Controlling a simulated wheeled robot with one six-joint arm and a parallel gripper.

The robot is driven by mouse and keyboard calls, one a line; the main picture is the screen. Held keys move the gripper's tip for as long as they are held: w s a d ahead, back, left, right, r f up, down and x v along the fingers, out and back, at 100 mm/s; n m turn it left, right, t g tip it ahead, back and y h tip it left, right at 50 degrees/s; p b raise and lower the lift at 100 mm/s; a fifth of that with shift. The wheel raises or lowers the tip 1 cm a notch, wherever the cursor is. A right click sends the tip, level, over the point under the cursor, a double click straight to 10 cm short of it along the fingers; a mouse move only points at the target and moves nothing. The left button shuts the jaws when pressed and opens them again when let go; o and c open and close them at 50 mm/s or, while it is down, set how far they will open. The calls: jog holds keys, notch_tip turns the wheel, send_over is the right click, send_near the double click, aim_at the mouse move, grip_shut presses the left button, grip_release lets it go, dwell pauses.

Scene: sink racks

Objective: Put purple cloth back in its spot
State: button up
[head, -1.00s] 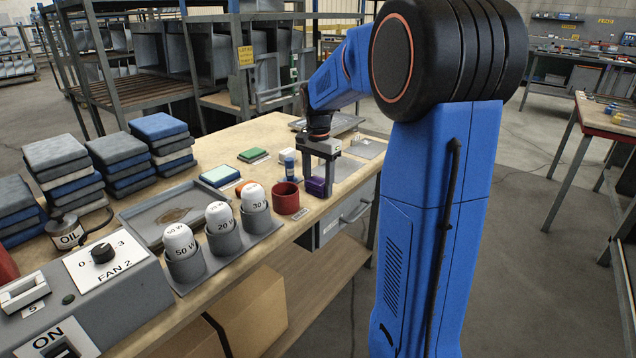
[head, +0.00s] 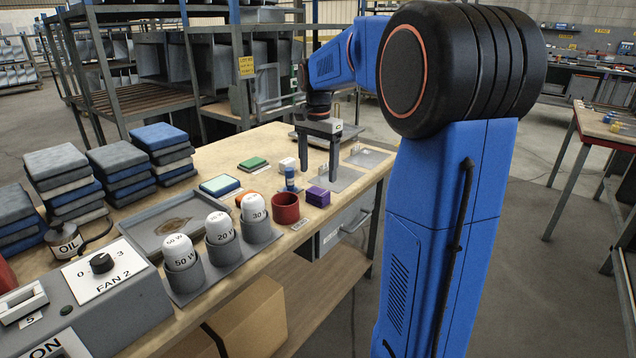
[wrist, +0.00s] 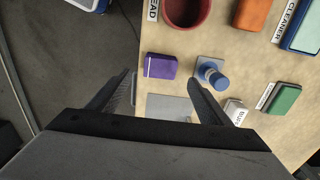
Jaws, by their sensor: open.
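The purple cloth (head: 317,196) is a small folded block lying on the wooden bench near its front edge, right of the red pot. In the wrist view the purple cloth (wrist: 160,66) lies on bare wood, just beyond my fingertips and apart from a grey plate (wrist: 168,107). My gripper (head: 319,172) is open and empty, pointing down above the bench on the far side of the cloth. The wrist view shows its two fingers (wrist: 163,80) spread, with the grey plate between them.
A red pot (head: 286,208) and a blue bottle (wrist: 211,74) stand near the cloth. Labels are stuck on the bench. Another grey plate (head: 367,158) lies toward the far end.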

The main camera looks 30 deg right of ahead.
jog(key=s+a+r+n+t, duration=0.1)
jog(key=s+a+n, duration=0.35)
jog(key=s, duration=0.35)
jog(key=s+a+r+n+t, duration=0.1)
jog(key=s+a+n, duration=0.2)
jog(key=s+a, duration=0.4)
jog(key=s+a+f+n+t, duration=0.2)
jog(key=s+a+f+n, duration=0.2)
jog(key=s+f, duration=0.6)
jog(key=s+n, duration=0.2)
jog(key=s, duration=0.3)
jog(key=shift+a+f+t, duration=0.15)
jog(key=shift+t, duration=0.25)
